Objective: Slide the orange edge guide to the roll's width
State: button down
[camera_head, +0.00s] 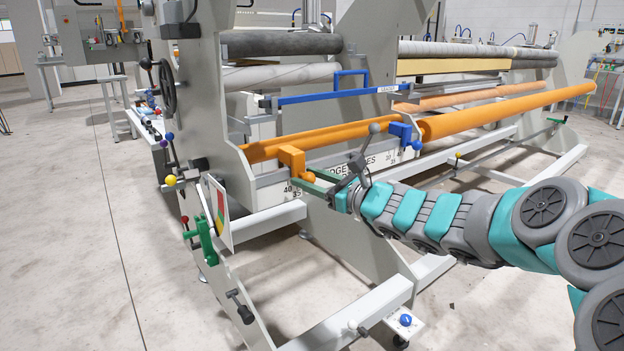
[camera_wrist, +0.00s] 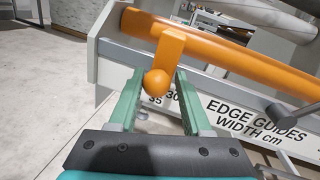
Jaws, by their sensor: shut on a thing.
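The orange edge guide (camera_head: 292,160) sits at the left end of the rail, near the 40 and 35 marks in the head view. In the wrist view its arm (camera_wrist: 170,48) comes down in front of an orange tube to a round knob (camera_wrist: 158,83). My gripper (camera_head: 301,177) has its green fingers on either side of the knob and is shut on it; in the wrist view the fingertips (camera_wrist: 159,76) flank the knob. An orange roll (camera_head: 500,110) lies along the machine to the right. The white scale (camera_wrist: 258,122) reads "EDGE GUIDES WIDTH cm".
A blue guide (camera_head: 404,132) stands further right on the rail, with a dark-knobbed lever (camera_head: 374,129) close by. A grey side plate (camera_head: 208,100) stands left of my gripper. A pale lower frame beam (camera_head: 355,318) crosses below my arm.

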jog(key=c, duration=0.5)
grip_release()
jog(key=shift+p+v, duration=0.3)
jog(key=shift+v, duration=3.6)
